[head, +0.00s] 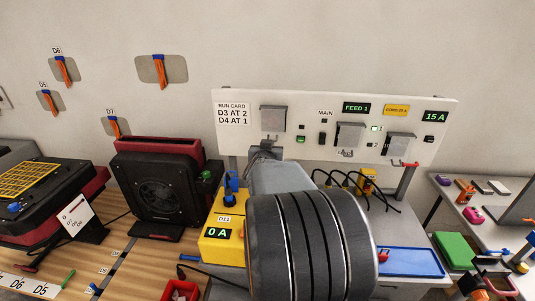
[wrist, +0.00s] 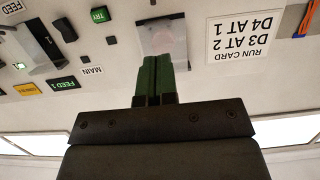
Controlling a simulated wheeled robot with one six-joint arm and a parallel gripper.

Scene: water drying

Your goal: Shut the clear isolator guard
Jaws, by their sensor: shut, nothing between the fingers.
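The panel carries several pale, see-through grey covers. One (head: 272,119) is beside the run card and also shows in the wrist view (wrist: 165,34). A second (head: 350,135) is under the FEED 1 display and stands out from the panel in the wrist view (wrist: 30,48). A third (head: 401,144) is at the right. I cannot tell which is the isolator guard. My gripper (wrist: 157,62) has its green fingers shut and empty. They point at the panel and overlap the lower edge of the cover beside the run card; contact is unclear. In the head view my arm hides the fingers.
The white panel (head: 230,145) has a black switch (head: 321,139) below the MAIN label. Black cables (head: 345,183) hang below it. A yellow box (head: 222,247) reading 0 A, a black fan (head: 158,190) and a blue tray (head: 415,263) stand on the benches.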

